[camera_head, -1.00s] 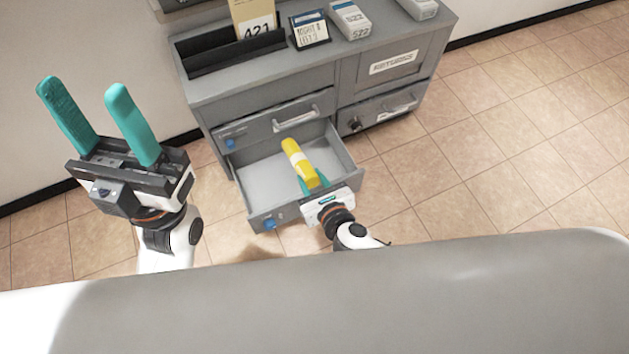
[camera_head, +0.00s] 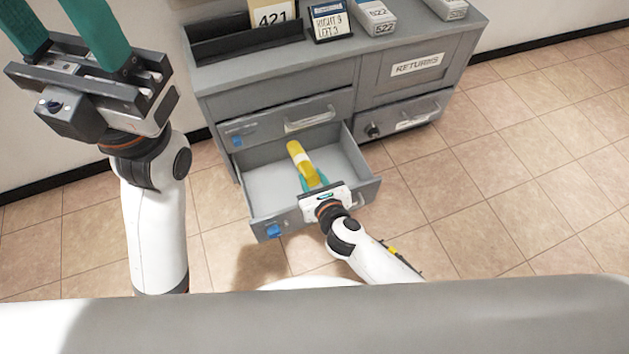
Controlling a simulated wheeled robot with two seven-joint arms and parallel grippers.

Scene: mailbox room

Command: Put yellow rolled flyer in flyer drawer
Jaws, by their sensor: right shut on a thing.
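The yellow rolled flyer (camera_head: 299,155) is a yellow tube with a pale band, over the open lower-left drawer (camera_head: 262,203) of the grey cabinet. My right gripper (camera_head: 313,182) is shut on the flyer's near end, with its teal fingers above the drawer's front part. I cannot tell whether the flyer touches the drawer floor. The drawer is otherwise empty where it shows. My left gripper (camera_head: 75,30) is raised at the upper left, open and empty, with its teal fingers apart and their tips cut off by the picture's top edge.
The closed drawer above has a handle (camera_head: 310,120). A RETURNS panel (camera_head: 417,65) and another closed drawer (camera_head: 402,118) are at the right. The tiled floor at right is clear.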

